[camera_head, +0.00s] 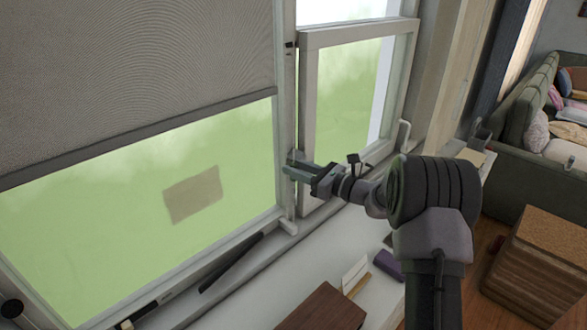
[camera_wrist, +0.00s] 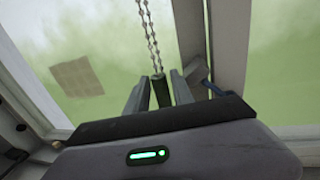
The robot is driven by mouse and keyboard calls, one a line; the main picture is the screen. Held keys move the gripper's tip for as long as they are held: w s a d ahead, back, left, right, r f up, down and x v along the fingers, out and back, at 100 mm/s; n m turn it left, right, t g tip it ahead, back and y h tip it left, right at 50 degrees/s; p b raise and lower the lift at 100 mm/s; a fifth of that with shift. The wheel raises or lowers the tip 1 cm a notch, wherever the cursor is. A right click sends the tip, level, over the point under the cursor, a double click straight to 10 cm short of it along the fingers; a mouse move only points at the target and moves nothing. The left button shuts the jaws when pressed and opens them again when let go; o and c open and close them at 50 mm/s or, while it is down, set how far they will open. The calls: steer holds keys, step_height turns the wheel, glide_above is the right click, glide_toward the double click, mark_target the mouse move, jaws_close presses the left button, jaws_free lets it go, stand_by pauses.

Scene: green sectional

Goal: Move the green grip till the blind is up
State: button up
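The green grip (camera_wrist: 161,91) is a small dark green cylinder on a beaded chain (camera_wrist: 149,38) in the wrist view. The chain's two strands run up from the grip. In the head view my gripper (camera_head: 291,165) is at the window frame between the two panes; the grip is not clear there. The grey blind (camera_head: 130,65) covers the upper part of the left window, its bottom bar (camera_head: 140,135) slanting across the pane.
A casement window (camera_head: 350,95) stands right of my gripper. On the white sill below are a dark bar (camera_head: 230,262), a purple block (camera_head: 388,264) and a brown box (camera_head: 322,310). A green sofa (camera_head: 522,130) and a cork-topped stool (camera_head: 540,260) are at the right.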

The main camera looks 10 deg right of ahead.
steer(key=shift+w+a, duration=0.25)
steer(key=shift+a, duration=0.05)
jaws_close()
stand_by(1.3)
